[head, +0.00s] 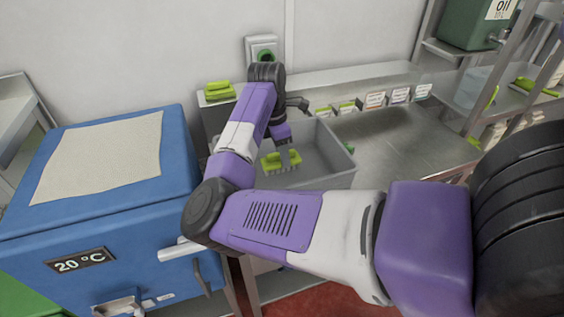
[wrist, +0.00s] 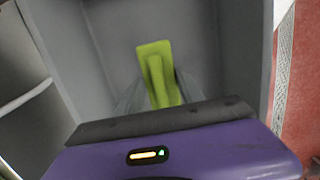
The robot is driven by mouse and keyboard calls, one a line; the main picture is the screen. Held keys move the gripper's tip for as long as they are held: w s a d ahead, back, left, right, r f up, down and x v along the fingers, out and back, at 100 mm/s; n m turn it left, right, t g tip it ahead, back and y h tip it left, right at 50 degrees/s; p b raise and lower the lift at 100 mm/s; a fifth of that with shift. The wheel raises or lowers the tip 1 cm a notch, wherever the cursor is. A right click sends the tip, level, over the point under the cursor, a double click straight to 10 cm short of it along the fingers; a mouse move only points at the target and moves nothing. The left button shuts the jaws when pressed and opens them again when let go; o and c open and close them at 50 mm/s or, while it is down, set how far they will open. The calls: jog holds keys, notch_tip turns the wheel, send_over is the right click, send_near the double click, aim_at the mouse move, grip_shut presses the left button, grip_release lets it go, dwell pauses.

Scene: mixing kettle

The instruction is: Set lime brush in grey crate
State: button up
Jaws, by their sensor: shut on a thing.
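A lime brush (head: 270,165) shows in the head view inside the grey crate (head: 331,168), below the end of my arm. In the wrist view the lime brush (wrist: 155,62) is between the fingers of my gripper (wrist: 158,95), which is shut on it. The grey crate's inside (wrist: 105,30) surrounds the brush in the wrist view. Whether the brush touches the crate floor I cannot tell. My arm hides part of the crate's left side in the head view.
Another lime brush (head: 219,91) lies on the ledge behind the crate. Small labelled holders (head: 375,99) line the back of the metal counter (head: 400,135). A blue cabinet (head: 95,215) marked 20 °C stands at left. Shelves with lime items (head: 535,87) stand at right.

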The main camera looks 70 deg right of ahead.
aim_at(276, 154)
jog(key=shift+f+p, duration=0.35)
jog(key=shift+f, duration=1.7)
jog(key=shift+f, duration=0.15)
jog(key=o, duration=1.3)
jog(key=r+b, duration=0.1)
jog(key=r, duration=0.3)
jog(key=w+r+b, duration=0.1)
jog(key=r, duration=0.3)
jog(key=a+r+b, duration=0.1)
jog(key=r, duration=0.3)
jog(key=shift+w+r, duration=0.15)
jog(key=shift+w, duration=0.05)
